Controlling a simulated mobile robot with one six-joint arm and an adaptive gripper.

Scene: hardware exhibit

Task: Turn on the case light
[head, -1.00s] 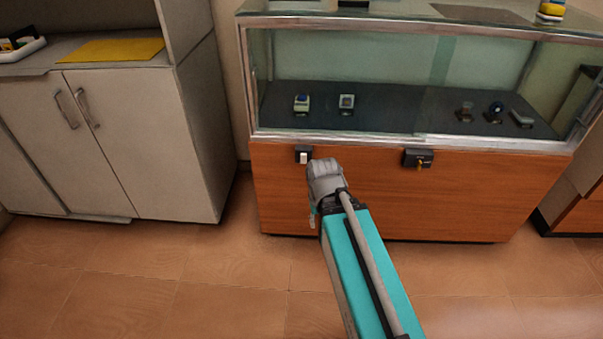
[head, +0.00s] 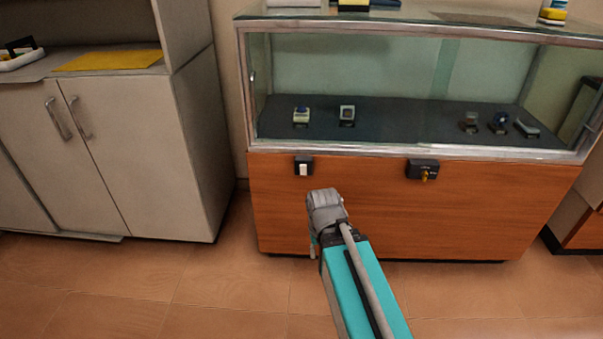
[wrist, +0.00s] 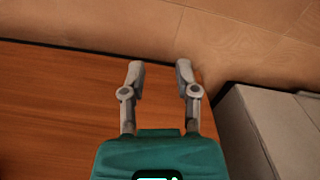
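The glass display case (head: 400,212) has a wood front panel below its glass. A small dark plate with a white rocker switch (head: 303,168) is on the panel's upper left. No bright glow shows inside the case. My arm reaches toward the panel, and its grey end is below and slightly right of the switch in the head view. My gripper (wrist: 160,72) is open and empty in the wrist view, with two grey fingers apart in front of the wood panel. The fingertips cannot be made out clearly in the head view. The switch does not show in the wrist view.
A black lock box with a brass key (head: 423,170) is on the panel, right of the switch. A grey cabinet (head: 130,150) stands left of the case. Several small items sit inside the case. The tiled floor (head: 200,285) in front is clear.

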